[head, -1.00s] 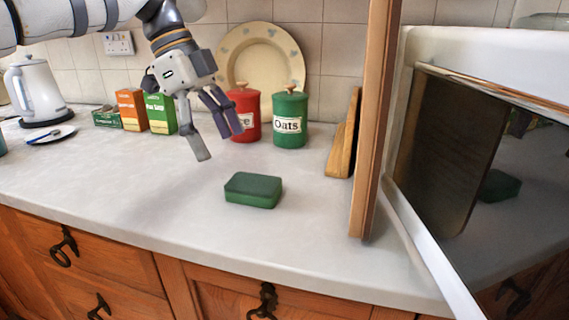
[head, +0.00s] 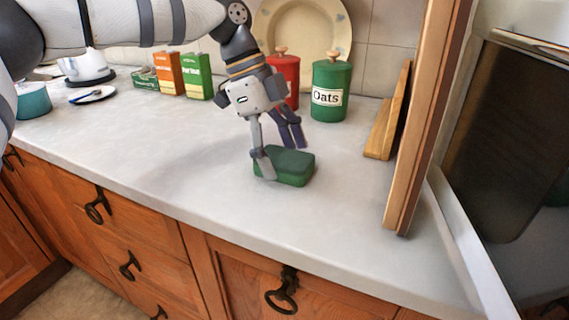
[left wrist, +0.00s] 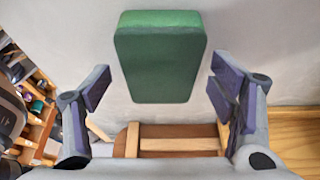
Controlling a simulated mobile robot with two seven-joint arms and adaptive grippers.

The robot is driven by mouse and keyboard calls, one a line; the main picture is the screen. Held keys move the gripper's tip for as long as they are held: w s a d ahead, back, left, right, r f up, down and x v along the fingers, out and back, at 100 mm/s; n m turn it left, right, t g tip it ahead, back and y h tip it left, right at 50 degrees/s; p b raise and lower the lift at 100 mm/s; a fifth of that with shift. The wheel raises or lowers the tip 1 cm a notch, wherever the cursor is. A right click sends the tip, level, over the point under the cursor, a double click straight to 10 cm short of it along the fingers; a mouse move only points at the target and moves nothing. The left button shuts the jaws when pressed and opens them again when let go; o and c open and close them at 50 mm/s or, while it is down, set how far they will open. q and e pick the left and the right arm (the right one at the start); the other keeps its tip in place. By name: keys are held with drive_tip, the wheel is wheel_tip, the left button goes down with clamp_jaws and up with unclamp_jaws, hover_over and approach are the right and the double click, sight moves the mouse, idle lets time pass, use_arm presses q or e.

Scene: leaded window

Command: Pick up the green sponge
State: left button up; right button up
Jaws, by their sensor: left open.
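The green sponge (head: 292,168) lies flat on the pale worktop, near the middle of the head view. My left gripper (head: 283,158) is above it, pointing down, with one finger in front of the sponge's left end and the other near its far side. In the left wrist view the sponge (left wrist: 160,55) shows ahead of the two spread fingers, roughly centred between them. The left gripper (left wrist: 160,98) is open and holds nothing. My right gripper is in neither view.
A green Oats canister (head: 331,92) and a red canister (head: 287,80) stand behind the gripper, before a leaning plate (head: 300,25). Wooden boards (head: 388,115) and an upright wooden panel (head: 418,120) stand to the right. The worktop (head: 190,190) left of the sponge is clear.

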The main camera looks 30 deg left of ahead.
use_arm(q)
drive_tip(key=shift+f, duration=0.15)
idle(0.6)
drive_tip(key=shift+c, duration=0.4)
drive_tip(key=c, duration=0.8)
